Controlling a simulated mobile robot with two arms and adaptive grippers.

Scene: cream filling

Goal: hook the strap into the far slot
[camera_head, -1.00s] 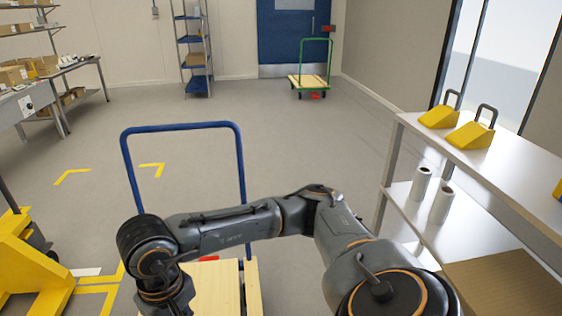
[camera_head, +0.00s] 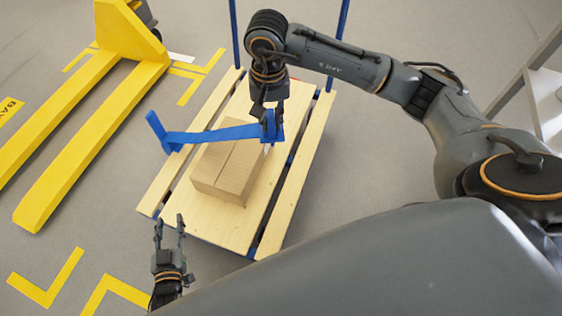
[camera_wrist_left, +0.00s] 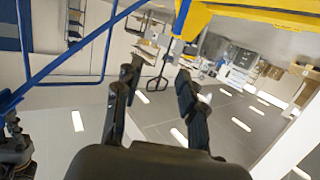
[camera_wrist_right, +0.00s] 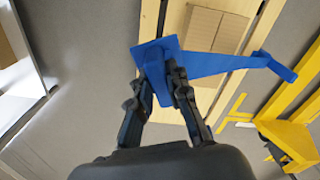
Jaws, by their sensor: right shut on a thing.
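A blue strap (camera_head: 212,134) stretches above the cart's deck, with a wider blue piece at each end. My right gripper (camera_head: 270,124) is shut on its right end, above the box. The strap's other end (camera_head: 160,130) is free at the left, beyond the deck's left edge. The right wrist view shows the strap (camera_wrist_right: 215,64) with its end between my fingers (camera_wrist_right: 165,80). The wooden deck (camera_head: 275,215) has long gaps between its planks. I cannot tell which gap or opening is the far slot. My left gripper (camera_head: 170,226) is open and empty near the deck's front left corner.
A cardboard box (camera_head: 228,172) lies on the deck beneath the strap. The cart's blue handle (camera_head: 235,35) rises at the far end. A yellow pallet jack (camera_head: 95,110) stands at the left. A shelf (camera_head: 545,95) stands at the right. Yellow marks lie on bare floor.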

